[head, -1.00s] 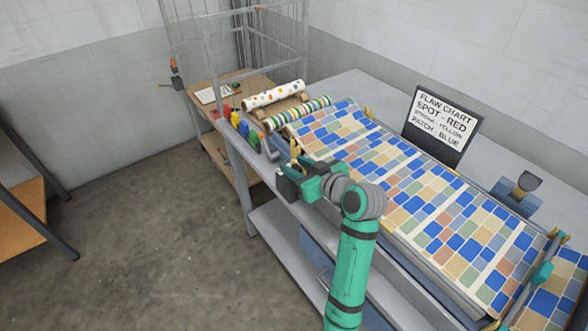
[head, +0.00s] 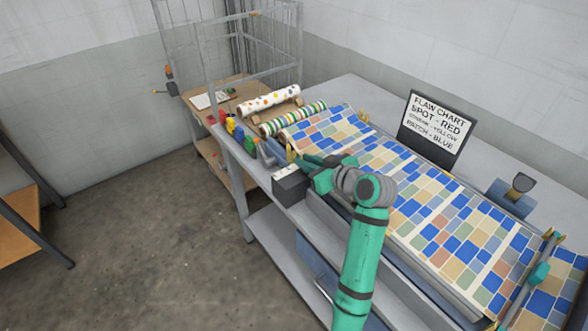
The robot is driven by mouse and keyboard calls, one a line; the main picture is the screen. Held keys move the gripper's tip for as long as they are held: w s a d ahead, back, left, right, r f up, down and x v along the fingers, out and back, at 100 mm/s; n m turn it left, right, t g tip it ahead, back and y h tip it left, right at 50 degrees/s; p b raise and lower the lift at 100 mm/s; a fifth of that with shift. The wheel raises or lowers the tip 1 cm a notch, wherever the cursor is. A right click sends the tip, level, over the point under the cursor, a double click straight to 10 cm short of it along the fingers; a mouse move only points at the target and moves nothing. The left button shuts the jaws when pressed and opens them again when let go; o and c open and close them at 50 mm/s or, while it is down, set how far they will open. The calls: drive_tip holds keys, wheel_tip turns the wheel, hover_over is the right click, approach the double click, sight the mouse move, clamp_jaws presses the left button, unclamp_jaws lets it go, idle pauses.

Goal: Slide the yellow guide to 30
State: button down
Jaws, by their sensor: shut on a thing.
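The yellow guide (head: 291,151) is a small upright yellow piece at the near left corner of the patterned sheet. It is partly hidden by my gripper. My gripper (head: 301,160), dark green and black at the end of my green arm, is at the guide, with its jaws shut on it. The fingertips are small and partly hidden. No scale or number 30 is readable near the guide.
The patterned sheet (head: 440,212) covers the sloping bench top. A dark box with a pale top (head: 290,184) sits at the bench's front edge, below my gripper. A flaw chart (head: 437,126) stands behind.

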drive_tip(key=shift+w+d+f+g, duration=0.15)
drive_tip(key=shift+w+d+f, duration=0.15)
drive_tip(key=shift+f, duration=0.3)
drive_tip(key=shift+w+d+f+g, duration=0.15)
drive_tip(key=shift+w+d+f, duration=0.1)
drive_tip(key=shift+f, duration=0.35)
drive_tip(key=c, duration=1.7)
unclamp_jaws()
drive_tip(key=shift+d, duration=0.1)
drive_tip(key=shift+s+d, duration=0.1)
drive_tip(key=v, duration=0.3)
drive_tip(key=r+v, duration=0.1)
drive_tip(key=v, duration=0.3)
drive_tip(key=r+v, duration=0.1)
drive_tip(key=v, duration=0.3)
drive_tip(key=shift+a, duration=0.25)
drive_tip(key=shift+w+f, duration=0.1)
drive_tip(key=shift+w, duration=0.1)
